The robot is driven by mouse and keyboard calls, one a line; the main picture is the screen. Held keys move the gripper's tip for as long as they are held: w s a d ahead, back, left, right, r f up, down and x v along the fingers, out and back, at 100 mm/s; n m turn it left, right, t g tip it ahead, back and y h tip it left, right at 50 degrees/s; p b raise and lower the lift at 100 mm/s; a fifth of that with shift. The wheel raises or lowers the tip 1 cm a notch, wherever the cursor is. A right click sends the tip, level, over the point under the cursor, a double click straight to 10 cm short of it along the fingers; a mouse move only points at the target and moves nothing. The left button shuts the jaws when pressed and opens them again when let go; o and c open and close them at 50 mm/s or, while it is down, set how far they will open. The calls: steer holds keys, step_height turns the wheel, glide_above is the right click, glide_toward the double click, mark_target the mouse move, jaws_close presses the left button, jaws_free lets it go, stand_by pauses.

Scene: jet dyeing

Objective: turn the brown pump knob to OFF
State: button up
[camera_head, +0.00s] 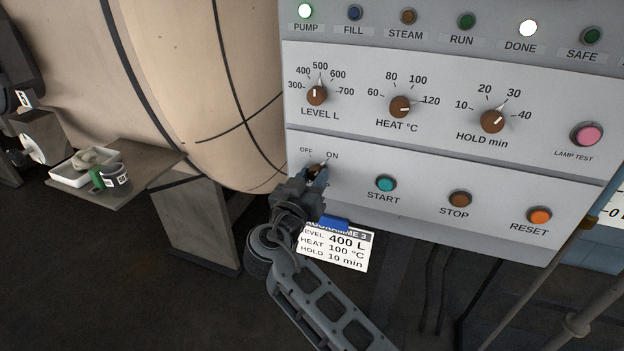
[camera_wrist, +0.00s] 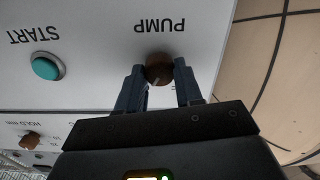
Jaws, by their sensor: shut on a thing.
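The brown pump knob (camera_head: 314,169) is on the lower left of the control panel, under the OFF and ON marks. My gripper (camera_head: 317,176) covers much of it in the head view. In the wrist view the round knob (camera_wrist: 159,69) sits between the two fingertips of my gripper (camera_wrist: 159,72), which is shut on it. A thin line by the knob seems to lean toward ON, but the fingers hide part of it. The PUMP lamp (camera_head: 305,11) is lit.
START (camera_head: 386,184), STOP (camera_head: 460,199) and RESET (camera_head: 540,216) buttons lie right of the knob. LEVEL (camera_head: 317,95), HEAT (camera_head: 400,106) and HOLD (camera_head: 492,121) knobs are above. A programme card (camera_head: 337,247) hangs below. A large beige vessel (camera_head: 210,90) stands left.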

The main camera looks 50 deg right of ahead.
steer(key=n, duration=0.6)
steer(key=shift+n, duration=0.3)
steer(key=n+p, duration=0.1)
steer(key=n, duration=0.2)
steer(key=shift+n+p, duration=0.3)
steer(key=shift+p, duration=0.1)
steer(key=shift+w+n+p, duration=0.1)
steer(key=shift+n+p, duration=0.45)
steer(key=shift+n, duration=0.85)
steer(key=shift+f, duration=0.1)
steer(key=o, duration=1)
steer(key=shift+o, duration=0.2)
steer(key=shift+a, duration=0.1)
